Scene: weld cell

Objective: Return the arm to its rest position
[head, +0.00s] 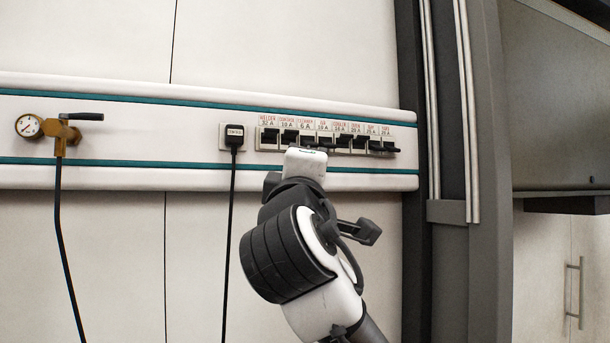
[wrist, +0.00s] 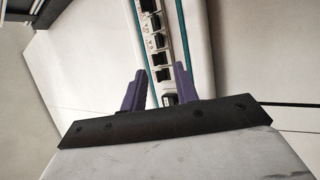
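My arm (head: 300,255) rises from the bottom of the head view and reaches toward the wall. My gripper (head: 305,165) is in front of the lower edge of a row of breaker switches (head: 268,136), and its fingers are hidden there. In the wrist view the two purple fingers of my gripper (wrist: 160,78) stand apart with nothing between them. The breaker row (wrist: 158,42) runs away beyond the fingertips. I cannot tell the exact gap to the wall.
A black plug (head: 235,137) with a hanging cable is left of the breakers. A gauge (head: 29,126) and brass valve (head: 62,133) with a hose are farther left. A dark upright post (head: 470,270) and a cabinet (head: 560,100) stand to the right.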

